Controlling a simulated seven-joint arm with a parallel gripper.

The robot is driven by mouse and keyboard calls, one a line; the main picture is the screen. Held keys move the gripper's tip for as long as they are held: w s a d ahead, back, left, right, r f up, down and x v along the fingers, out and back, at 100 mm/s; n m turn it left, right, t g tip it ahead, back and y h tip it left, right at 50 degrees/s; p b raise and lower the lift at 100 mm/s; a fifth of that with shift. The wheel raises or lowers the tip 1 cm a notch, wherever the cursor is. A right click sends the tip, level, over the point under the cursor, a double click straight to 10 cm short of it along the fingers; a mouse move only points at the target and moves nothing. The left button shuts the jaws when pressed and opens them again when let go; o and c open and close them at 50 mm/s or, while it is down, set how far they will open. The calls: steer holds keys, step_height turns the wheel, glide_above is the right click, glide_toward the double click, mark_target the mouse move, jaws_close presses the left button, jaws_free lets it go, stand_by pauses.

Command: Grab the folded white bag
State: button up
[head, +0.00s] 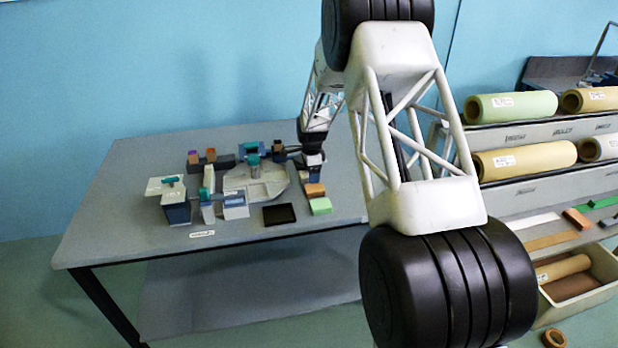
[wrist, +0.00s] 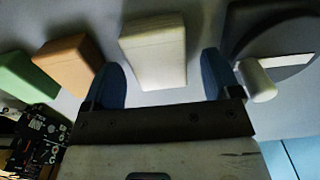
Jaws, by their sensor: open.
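The folded white bag looks like a pale, cream block (wrist: 153,45) in the wrist view. It lies between and just beyond the tips of my gripper (wrist: 161,72), whose two blue fingers stand apart. I see clear space between the block and each finger, and no contact shows. In the head view my gripper (head: 312,160) is over the right part of the table, and the arm partly hides the pale block there.
An orange block (head: 315,190) and a green block (head: 320,206) lie in a row beside the pale one. A black square tray (head: 279,214) lies to their left. A grey machine base (head: 265,190) stands close by. Shelves with paper rolls (head: 510,107) are at right.

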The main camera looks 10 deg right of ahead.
steer(key=shift+f, duration=0.25)
steer(key=shift+c, duration=0.3)
steer(key=c, duration=0.9)
steer(key=shift+r, duration=0.1)
steer(key=shift+c, duration=0.2)
steer(key=shift+r, duration=0.8)
steer(key=shift+s+r, duration=0.15)
steer(key=shift+r, duration=0.8)
steer(key=s, duration=0.5)
steer(key=s+r, duration=0.1)
steer(key=s, duration=0.4)
steer(key=s+a, duration=0.1)
steer(key=s, duration=0.4)
steer(key=shift+s+r, duration=0.15)
steer(key=shift+s, duration=0.2)
